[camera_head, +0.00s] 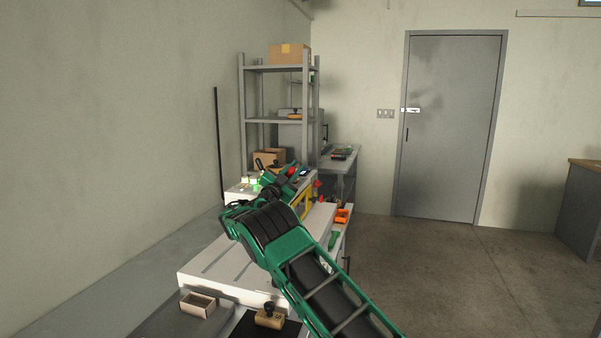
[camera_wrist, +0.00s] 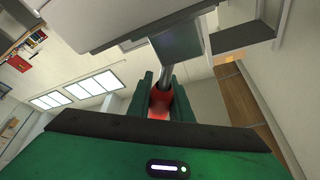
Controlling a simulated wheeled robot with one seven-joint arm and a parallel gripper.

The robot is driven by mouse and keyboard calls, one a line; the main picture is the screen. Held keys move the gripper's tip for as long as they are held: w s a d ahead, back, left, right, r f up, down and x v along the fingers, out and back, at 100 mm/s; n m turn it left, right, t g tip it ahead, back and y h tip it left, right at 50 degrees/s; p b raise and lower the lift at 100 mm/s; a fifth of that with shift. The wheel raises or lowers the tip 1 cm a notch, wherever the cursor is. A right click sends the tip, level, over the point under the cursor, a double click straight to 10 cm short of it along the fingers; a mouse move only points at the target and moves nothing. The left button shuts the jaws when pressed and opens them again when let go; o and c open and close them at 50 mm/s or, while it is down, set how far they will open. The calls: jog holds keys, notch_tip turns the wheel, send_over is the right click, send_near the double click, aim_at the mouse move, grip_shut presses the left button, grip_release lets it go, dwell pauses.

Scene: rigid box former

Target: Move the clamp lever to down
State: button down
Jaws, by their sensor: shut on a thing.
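The clamp lever shows in the wrist view as a short metal rod with a red knob (camera_wrist: 160,101) on its end. The rod runs from the knob up to a grey block (camera_wrist: 178,45). My gripper (camera_wrist: 161,90) has its two green fingers on either side of the red knob and is shut on it. In the head view my gripper (camera_head: 279,178) is at the far end of the white machine, beyond my green and black arm. A small red spot shows at its tip there, but the lever's rod and angle are hidden or too small to tell.
The white machine top (camera_head: 215,268) lies under my arm. An open box (camera_head: 198,304) and a wooden block with a black knob (camera_head: 270,317) are at its near end. An orange bin (camera_head: 342,216) is on its right. A shelf rack (camera_head: 281,119) stands behind; the floor at right is clear.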

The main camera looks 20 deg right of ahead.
jog(key=shift+a+f, duration=0.1)
jog(key=shift+f, duration=0.3)
jog(key=c, duration=1.6)
grip_release()
jog(key=shift+r, duration=0.2)
jog(key=v, duration=1)
jog(key=shift+s+a+f, duration=0.2)
jog(key=shift+s, duration=0.15)
